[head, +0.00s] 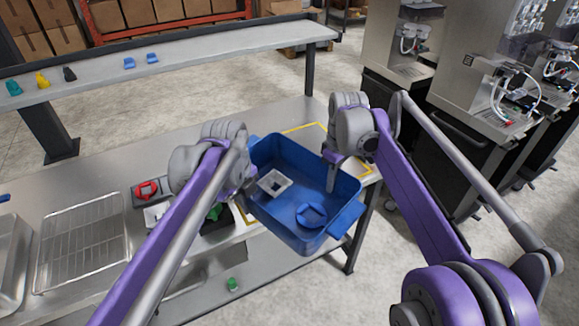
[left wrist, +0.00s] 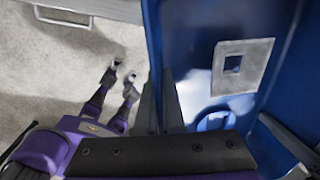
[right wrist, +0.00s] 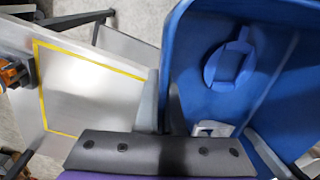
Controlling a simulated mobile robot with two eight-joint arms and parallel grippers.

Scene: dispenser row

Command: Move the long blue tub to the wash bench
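The long blue tub (head: 285,225) is in the middle of the head view, over the right end of the metal bench, and its near part juts past the front edge. Inside lie a white square frame (head: 273,182) and a blue round part (head: 312,214). My left gripper (left wrist: 160,105) has its fingers on both sides of one tub wall; in the head view its tips are largely hidden by the arm. My right gripper (head: 332,178) has its fingers on both sides of the opposite wall, as the right wrist view (right wrist: 162,108) shows. Both appear shut on the tub.
A yellow-taped area (head: 305,128) on the bench lies partly behind the tub. A red part (head: 147,190) and a wire rack (head: 83,245) sit to the left. A raised shelf (head: 190,53) runs behind. Dispensing machines (head: 480,125) stand at right, with open floor between.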

